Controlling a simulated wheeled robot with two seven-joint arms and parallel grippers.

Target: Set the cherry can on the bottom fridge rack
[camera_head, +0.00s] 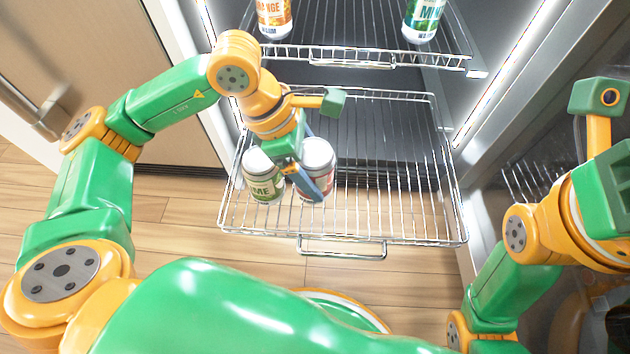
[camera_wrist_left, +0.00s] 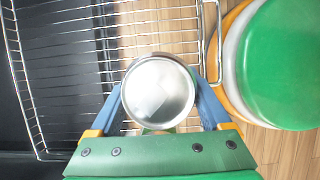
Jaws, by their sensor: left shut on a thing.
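The cherry can (camera_head: 319,160), with a silver lid and a red label, is upright over the left part of the pulled-out bottom fridge rack (camera_head: 385,238). My left gripper (camera_head: 311,180) is shut on it, its blue fingers on either side. In the left wrist view the can's round lid (camera_wrist_left: 158,90) sits between the two fingers (camera_wrist_left: 161,103), with rack wires (camera_wrist_left: 80,60) beneath. I cannot tell whether its base touches the wires. The gripper hides part of its label. My right arm shows at the right; its fingertips are out of view.
A lime can (camera_head: 263,177) stands just left of the cherry can on the same rack. An upper rack (camera_head: 360,55) holds an orange bottle (camera_head: 274,18) and a mint bottle (camera_head: 423,18). The bottom rack's middle and right are bare. Fridge walls flank both sides.

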